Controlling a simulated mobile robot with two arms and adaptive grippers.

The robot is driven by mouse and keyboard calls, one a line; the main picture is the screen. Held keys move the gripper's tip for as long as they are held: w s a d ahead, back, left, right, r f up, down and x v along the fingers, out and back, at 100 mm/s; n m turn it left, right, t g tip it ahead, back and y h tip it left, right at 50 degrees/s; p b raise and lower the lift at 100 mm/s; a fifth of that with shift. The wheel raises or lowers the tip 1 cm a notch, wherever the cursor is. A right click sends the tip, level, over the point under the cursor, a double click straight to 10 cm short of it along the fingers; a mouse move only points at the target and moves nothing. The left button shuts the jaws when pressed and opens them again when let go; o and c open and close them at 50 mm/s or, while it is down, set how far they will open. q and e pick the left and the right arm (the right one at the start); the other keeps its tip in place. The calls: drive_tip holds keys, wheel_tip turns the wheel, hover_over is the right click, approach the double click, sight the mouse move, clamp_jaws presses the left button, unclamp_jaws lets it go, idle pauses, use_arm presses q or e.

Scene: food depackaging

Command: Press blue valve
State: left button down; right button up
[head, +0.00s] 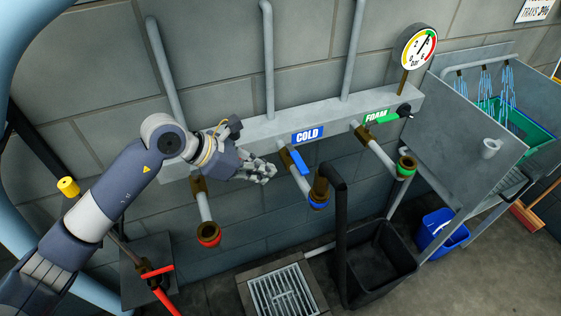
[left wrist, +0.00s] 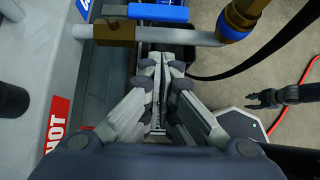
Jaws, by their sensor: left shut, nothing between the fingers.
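The blue valve handle (head: 299,162) sits on the middle pipe below the COLD label (head: 308,135) in the head view. It also shows at the top of the left wrist view (left wrist: 158,12), beside a brass fitting (left wrist: 114,32). My left gripper (head: 270,172) is shut and empty, just left of the blue handle and apart from it. In the left wrist view its closed fingertips (left wrist: 162,62) point toward the pipe, below the handle. A dark gripper-like shape (left wrist: 262,98), apparently my right gripper, shows at the right of that view; its fingers are unclear.
A grey manifold (head: 262,130) runs along the wall. The red-ended outlet (head: 208,234) and green FOAM handle (head: 381,118) flank the middle pipe. A floor drain (head: 281,292) lies below.

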sight(296, 159)
use_arm(q)
drive_tip(key=d, duration=0.1)
drive_tip(key=w+d+p, duration=0.1)
drive_tip(key=d, duration=0.1)
drive_tip(key=d+p, duration=0.1)
drive_tip(key=shift+w+d+f, duration=0.2)
drive_tip(key=shift+w+f, duration=0.15)
